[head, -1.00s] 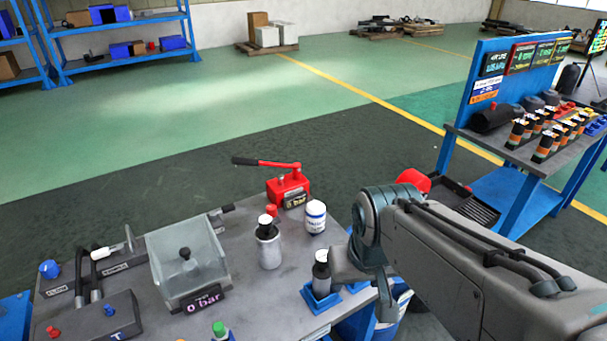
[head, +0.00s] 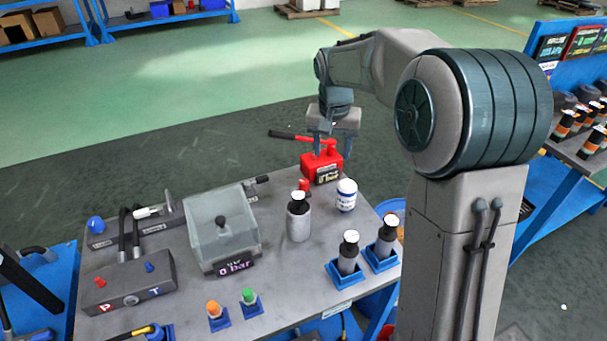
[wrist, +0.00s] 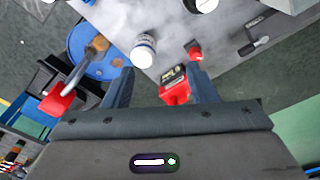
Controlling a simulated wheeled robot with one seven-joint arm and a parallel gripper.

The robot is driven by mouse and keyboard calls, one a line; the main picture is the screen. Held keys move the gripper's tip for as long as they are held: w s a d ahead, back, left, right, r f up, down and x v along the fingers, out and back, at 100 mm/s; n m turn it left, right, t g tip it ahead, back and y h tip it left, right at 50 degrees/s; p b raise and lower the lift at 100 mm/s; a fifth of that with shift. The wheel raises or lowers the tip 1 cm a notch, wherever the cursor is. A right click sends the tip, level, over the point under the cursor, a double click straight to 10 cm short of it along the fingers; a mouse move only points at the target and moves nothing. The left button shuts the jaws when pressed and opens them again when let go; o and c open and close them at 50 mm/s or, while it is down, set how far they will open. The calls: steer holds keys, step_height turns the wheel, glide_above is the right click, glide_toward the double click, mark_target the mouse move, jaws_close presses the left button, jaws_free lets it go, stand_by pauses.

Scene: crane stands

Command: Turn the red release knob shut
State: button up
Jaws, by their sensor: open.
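My gripper (head: 332,146) is open above the pump, fingers pointing down. In the wrist view, the pump body (wrist: 174,92) lies between my open fingers (wrist: 160,88), close to the right one. The knob is beyond the fingertips, and I see no contact with it.
A grey bottle (head: 298,220) and a white jar (head: 346,194) stand close in front of the pump. Two bottles in blue holders (head: 347,272) are nearer. A clear-walled box (head: 222,228) stands to the left. Open floor lies behind the table.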

steer(key=w+a+f+p, duration=0.1)
steer(key=w+a+f, duration=0.2)
steer(key=w, duration=0.4)
steer(key=m+g+p, duration=0.1)
steer(key=m, duration=0.1)
glide_above(304, 181)
step_height(304, 181, down, 6)
step_height(304, 181, down, 13)
steer(key=p, duration=0.3)
steer(key=shift+s+f, duration=0.1)
steer(key=shift+f, duration=0.1)
steer(key=c, duration=1)
